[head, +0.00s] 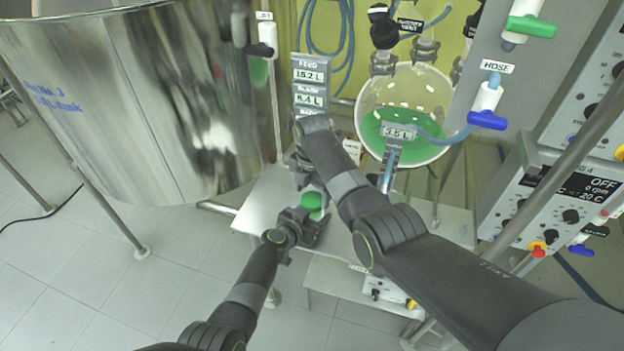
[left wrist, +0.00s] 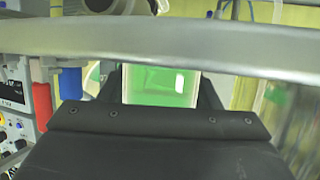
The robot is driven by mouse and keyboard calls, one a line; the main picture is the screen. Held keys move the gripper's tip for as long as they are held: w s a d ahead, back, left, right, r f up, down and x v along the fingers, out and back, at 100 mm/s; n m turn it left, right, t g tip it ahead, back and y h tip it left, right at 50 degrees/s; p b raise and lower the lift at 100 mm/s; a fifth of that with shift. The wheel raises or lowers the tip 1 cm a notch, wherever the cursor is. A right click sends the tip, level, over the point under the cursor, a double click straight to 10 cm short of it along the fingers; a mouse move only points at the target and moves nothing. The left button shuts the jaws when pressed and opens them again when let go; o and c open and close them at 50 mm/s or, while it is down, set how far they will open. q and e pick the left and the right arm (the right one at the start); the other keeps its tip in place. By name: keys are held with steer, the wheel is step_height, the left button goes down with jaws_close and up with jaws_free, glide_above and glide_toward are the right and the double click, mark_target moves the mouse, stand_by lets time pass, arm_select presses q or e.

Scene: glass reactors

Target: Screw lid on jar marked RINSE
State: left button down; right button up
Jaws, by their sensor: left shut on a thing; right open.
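A small jar with green contents (head: 313,201) shows between my two grippers above the grey bench in the head view. My left gripper (head: 308,222) is shut on the jar from the near side. In the left wrist view the jar's clear wall and green contents (left wrist: 160,88) show between the dark fingers. My right gripper (head: 308,180) is open, just above the jar, pointing down, and its wrist covers part of the view. No lid can be made out; the jar's top is mostly hidden. No RINSE marking is readable on the jar.
A grey bench (head: 262,208) lies beneath the grippers. A large steel tank (head: 130,100) stands on the left. A glass vessel with green liquid (head: 405,112) hangs behind, right of the signs. A control cabinet (head: 560,200) stands at the right. A grey bar (left wrist: 160,42) crosses the left wrist view.

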steer(key=shift+f, duration=1.05)
steer(key=c, duration=1)
steer(key=m, duration=0.6)
steer(key=o, duration=1.1)
